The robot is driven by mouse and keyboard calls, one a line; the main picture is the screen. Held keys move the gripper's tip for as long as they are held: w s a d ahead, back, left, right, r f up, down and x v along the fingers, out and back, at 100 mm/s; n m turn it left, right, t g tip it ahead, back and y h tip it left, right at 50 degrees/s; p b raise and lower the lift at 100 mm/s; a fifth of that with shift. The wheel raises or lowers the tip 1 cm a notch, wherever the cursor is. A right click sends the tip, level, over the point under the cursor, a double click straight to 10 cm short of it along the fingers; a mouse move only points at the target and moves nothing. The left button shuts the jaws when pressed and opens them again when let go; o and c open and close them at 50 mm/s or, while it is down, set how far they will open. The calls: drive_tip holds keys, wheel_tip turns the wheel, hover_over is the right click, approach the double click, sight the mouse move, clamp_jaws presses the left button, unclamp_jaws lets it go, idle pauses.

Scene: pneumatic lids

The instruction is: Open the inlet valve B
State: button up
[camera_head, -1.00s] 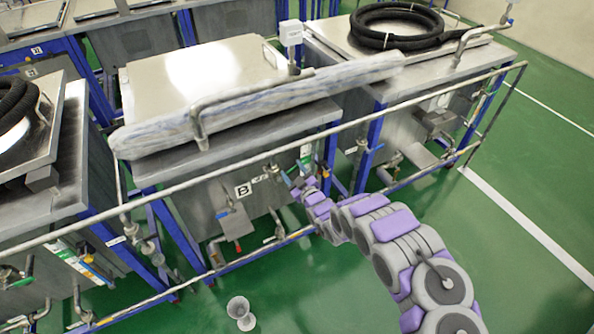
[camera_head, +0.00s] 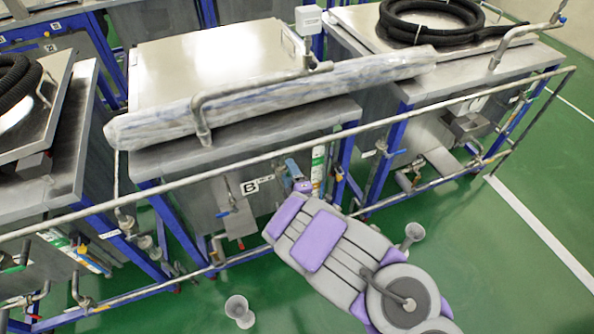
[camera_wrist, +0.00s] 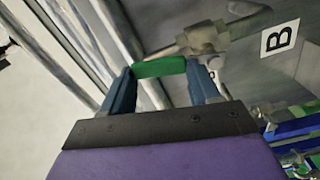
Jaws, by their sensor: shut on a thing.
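In the wrist view, my gripper (camera_wrist: 160,85) has its two blue fingers on either side of a green valve handle (camera_wrist: 160,67) and is shut on it. A metal valve body and pipe (camera_wrist: 203,38) lie just beyond the handle. The "B" label (camera_wrist: 279,38) is to the right on the metal tank wall. In the head view, my gripper (camera_head: 293,168) is at the front of the middle tank, right of the "B" label (camera_head: 250,187). The handle is too small or hidden to make out there.
A long handrail (camera_head: 400,118) crosses in front of the tanks. A wrapped roll (camera_head: 270,98) lies on the middle tank. A blue-handled valve (camera_head: 226,213) sits left of my gripper, below the label. Funnel-like drains (camera_head: 238,308) stand on the open green floor.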

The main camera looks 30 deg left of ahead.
drive_tip(key=shift+s+a+f+n+b, duration=0.1)
drive_tip(key=shift+s+a+n+b, duration=0.15)
drive_tip(key=shift+n+b, duration=0.25)
drive_tip(key=shift+s+a+f+n+b, duration=0.15)
drive_tip(key=shift+s+n+b, duration=0.15)
drive_tip(key=shift+n, duration=0.4)
drive_tip(key=o, duration=1.1)
drive_tip(key=shift+c, duration=0.2)
drive_tip(key=o, duration=0.5)
drive_tip(key=shift+a, duration=0.2)
drive_tip(key=shift+c, duration=0.2)
drive_tip(key=shift+d, duration=0.1)
